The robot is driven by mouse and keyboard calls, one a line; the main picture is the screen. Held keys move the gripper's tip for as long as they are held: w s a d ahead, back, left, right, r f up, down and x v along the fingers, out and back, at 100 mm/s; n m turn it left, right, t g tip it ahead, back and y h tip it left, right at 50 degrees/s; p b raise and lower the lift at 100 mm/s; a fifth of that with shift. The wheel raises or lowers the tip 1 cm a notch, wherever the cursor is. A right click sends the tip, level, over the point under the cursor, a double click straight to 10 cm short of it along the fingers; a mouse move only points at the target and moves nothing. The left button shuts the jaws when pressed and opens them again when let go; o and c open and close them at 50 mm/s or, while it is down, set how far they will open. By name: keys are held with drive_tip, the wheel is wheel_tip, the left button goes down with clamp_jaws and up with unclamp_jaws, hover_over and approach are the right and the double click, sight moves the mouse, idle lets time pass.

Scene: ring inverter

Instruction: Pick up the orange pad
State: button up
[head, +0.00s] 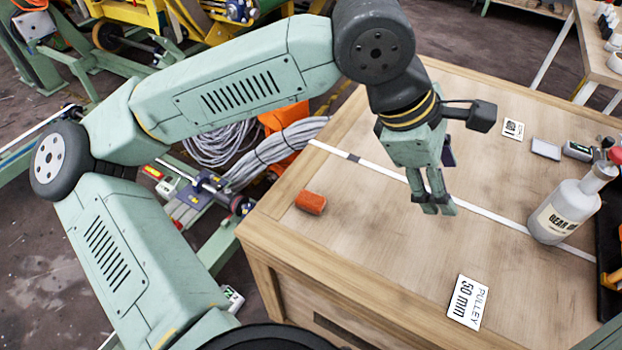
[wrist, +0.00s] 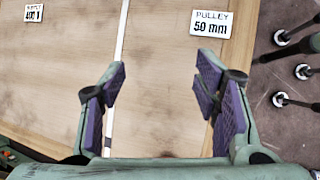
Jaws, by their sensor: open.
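The orange pad (head: 311,202) is a small orange block lying on the wooden workbench (head: 350,255), near its left edge in the head view. It does not show in the wrist view. My gripper (head: 434,210) hangs above the bench, to the right of the pad and apart from it. In the wrist view my gripper (wrist: 160,95) has its two purple-lined fingers spread wide, with nothing between them but bench surface and a white line below.
A white gear oil bottle (head: 570,208) stands at the right of the bench beside a dark tray (head: 607,245). A pulley 50 mm card (head: 468,302) lies near the front edge. Grey cable coils (head: 270,150) lie beyond the left edge. The bench around the pad is clear.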

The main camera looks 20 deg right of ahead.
drive_tip(key=w+a+f+t+y, duration=0.2)
drive_tip(key=w+a+f+y, duration=0.1)
drive_tip(key=w+f+y, duration=0.15)
drive_tip(key=t+y+p, duration=0.1)
drive_tip(key=t+y, duration=0.3)
drive_tip(key=y, duration=0.1)
approach(310, 198)
drive_tip(key=a+f, duration=0.1)
drive_tip(key=w+f+p, duration=0.1)
drive_tip(key=shift+a+f, duration=0.25)
drive_tip(key=shift+a, duration=0.15)
drive_tip(key=shift+d+p+x, duration=0.2)
drive_tip(key=shift+p+x, duration=0.05)
drive_tip(key=shift+x, duration=0.7)
drive_tip(key=shift+d+p+x, duration=0.15)
drive_tip(key=shift+p+x, duration=0.15)
drive_tip(key=shift+x, duration=0.6)
drive_tip(key=shift+d+p+x, duration=0.2)
drive_tip(key=shift+p+x, duration=0.05)
drive_tip(key=shift+x, duration=0.7)
drive_tip(key=shift+f, duration=0.1)
drive_tip(key=shift+c, duration=0.2)
drive_tip(key=c, duration=1)
